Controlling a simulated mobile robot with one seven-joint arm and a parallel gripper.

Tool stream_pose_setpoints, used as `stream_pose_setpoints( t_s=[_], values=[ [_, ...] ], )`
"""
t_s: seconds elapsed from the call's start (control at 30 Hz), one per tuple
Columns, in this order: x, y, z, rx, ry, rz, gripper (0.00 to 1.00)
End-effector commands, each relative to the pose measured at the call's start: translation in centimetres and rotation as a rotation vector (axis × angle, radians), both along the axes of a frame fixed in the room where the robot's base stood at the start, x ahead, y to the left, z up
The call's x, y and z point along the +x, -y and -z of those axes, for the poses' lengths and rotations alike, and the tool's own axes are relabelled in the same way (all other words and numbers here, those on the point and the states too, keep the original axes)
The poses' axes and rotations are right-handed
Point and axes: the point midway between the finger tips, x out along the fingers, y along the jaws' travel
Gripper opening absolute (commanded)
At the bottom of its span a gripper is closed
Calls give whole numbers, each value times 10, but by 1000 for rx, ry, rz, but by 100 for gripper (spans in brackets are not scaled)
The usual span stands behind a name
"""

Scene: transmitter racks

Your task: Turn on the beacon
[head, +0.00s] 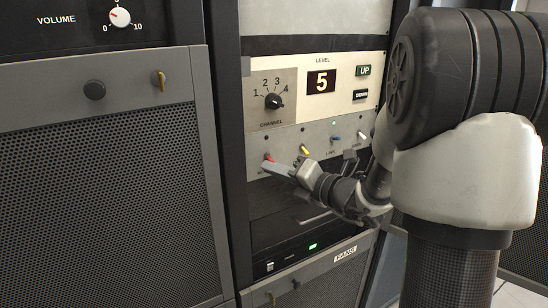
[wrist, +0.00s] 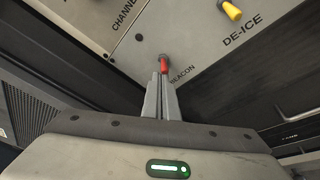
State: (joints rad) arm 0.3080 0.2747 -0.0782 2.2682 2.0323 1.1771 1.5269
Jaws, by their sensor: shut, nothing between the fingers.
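The beacon switch (wrist: 164,64) is a small red-tipped toggle on the grey panel, with the label BEACON beside it in the wrist view. In the head view its red tip (head: 268,157) shows at the left end of a row of toggles. My gripper (wrist: 163,80) is shut and empty, its fingertips right at the red toggle. I cannot tell whether they touch it. In the head view my gripper (head: 266,167) reaches in from the right, just below the toggle. Part of the BEACON label is hidden behind the fingers there.
A yellow toggle (head: 305,149), labelled DE-ICE in the wrist view (wrist: 230,10), sits just right of the red one. Above are the channel knob (head: 273,101) and the level display (head: 321,81) reading 5.

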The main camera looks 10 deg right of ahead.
Motion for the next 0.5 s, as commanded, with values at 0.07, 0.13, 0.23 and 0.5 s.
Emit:
stream_pose_setpoints(
  t_s=[0.07,0.13,0.23,0.5],
  values=[
    [1,0,-20,-16,-52,0,0],
    [1,0,-23,-32,-101,0,0],
    [1,0,-23,-55,-167,0,0],
    [1,1,-24,-75,-239,2,0]
  ],
)
